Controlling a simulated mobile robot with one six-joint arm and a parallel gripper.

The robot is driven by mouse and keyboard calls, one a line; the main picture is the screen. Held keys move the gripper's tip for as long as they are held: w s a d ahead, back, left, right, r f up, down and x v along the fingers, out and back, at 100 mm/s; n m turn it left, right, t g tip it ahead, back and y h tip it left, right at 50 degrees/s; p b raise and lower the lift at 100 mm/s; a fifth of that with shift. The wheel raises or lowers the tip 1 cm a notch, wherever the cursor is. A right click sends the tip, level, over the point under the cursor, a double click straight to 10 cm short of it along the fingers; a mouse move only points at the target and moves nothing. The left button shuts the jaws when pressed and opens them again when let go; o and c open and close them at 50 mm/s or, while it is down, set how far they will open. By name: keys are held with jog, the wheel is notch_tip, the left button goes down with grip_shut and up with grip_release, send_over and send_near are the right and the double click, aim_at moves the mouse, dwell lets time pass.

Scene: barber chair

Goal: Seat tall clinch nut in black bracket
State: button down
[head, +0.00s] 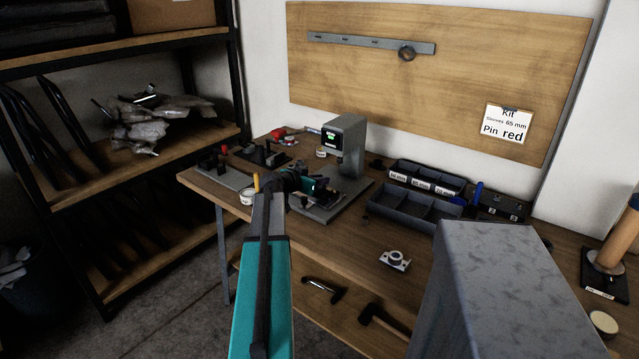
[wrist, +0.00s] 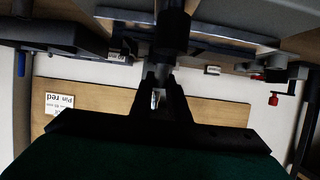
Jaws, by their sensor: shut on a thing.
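My gripper (head: 312,187) is at the grey press (head: 345,150) on the bench, by its base plate. In the wrist view my gripper (wrist: 158,88) is shut on a small shiny metal piece (wrist: 156,98), likely the tall clinch nut; only a sliver of it shows between the dark fingers. A dark round column stands right beyond the fingertips in the wrist view, and I cannot tell whether they touch. I cannot make out the black bracket for certain; my gripper covers part of the press's work area in the head view.
Left of the press are a fixture plate (head: 228,178) with dark parts and a white cup (head: 247,196). Right of it are dark divided bins (head: 415,208). A white flanged part (head: 395,260) lies on open bench in front. A card reading "Pin red" (head: 507,123) hangs behind.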

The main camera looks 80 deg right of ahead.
jog(key=shift+f, duration=0.4)
jog(key=shift+a+f+b, duration=0.25)
jog(key=shift+f+b, duration=0.6)
jog(key=shift+b, duration=0.2)
jog(key=c, duration=1.7)
grip_release()
jog(key=shift+s, duration=0.1)
jog(key=shift+r+p, duration=0.3)
jog(key=shift+p, duration=0.2)
jog(key=shift+r+p, duration=0.3)
jog(key=shift+p, duration=0.25)
jog(key=v, duration=0.4)
jog(key=b+v, duration=0.1)
jog(key=v, duration=0.7)
jog(key=shift+d+r+b, duration=0.25)
jog(key=shift+b, duration=0.1)
